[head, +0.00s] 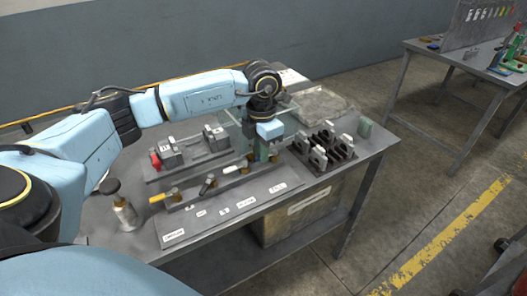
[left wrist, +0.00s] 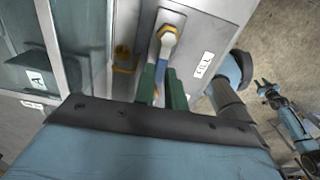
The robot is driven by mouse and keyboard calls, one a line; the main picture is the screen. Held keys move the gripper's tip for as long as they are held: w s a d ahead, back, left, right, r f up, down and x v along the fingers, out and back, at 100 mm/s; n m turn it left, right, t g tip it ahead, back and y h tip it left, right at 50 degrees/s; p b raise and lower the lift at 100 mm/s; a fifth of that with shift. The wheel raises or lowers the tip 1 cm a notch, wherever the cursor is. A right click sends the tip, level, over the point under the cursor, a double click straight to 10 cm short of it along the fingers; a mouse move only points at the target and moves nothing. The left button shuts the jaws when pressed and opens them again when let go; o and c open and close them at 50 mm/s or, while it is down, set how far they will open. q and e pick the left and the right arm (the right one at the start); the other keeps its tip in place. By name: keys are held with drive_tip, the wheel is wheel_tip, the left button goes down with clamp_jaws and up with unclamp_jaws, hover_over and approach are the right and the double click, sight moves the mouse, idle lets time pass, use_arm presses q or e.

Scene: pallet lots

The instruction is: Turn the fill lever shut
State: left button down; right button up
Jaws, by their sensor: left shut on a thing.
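The fill lever (left wrist: 164,50) has a blue handle and a metal pivot end, beside the white FILL label (left wrist: 205,64). In the left wrist view its handle runs down from the pivot between the green fingers. My left gripper (left wrist: 159,88) is shut on this handle. In the head view my left gripper (head: 265,152) reaches down to the right end of the valve row, and the arm above it partly hides the lever. The FILL label (head: 278,187) shows in front. At the right edge of the left wrist view, a small gripper (left wrist: 264,84) looks like my right one; its jaws are unclear.
Further left on the valve row are a white lever (head: 235,169), a black lever (head: 207,184) and a yellow lever (head: 157,198). A clear tank stands just behind. A dark rack (head: 322,150) stands close on the right.

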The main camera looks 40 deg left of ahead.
use_arm(q)
drive_tip(key=shift+w+a+m, duration=0.1)
drive_tip(key=shift+a+m, duration=0.05)
drive_tip(key=shift+m, duration=0.15)
idle(0.4)
drive_tip(key=c, duration=1.5)
unclamp_jaws()
drive_tip(key=shift+o, duration=0.2)
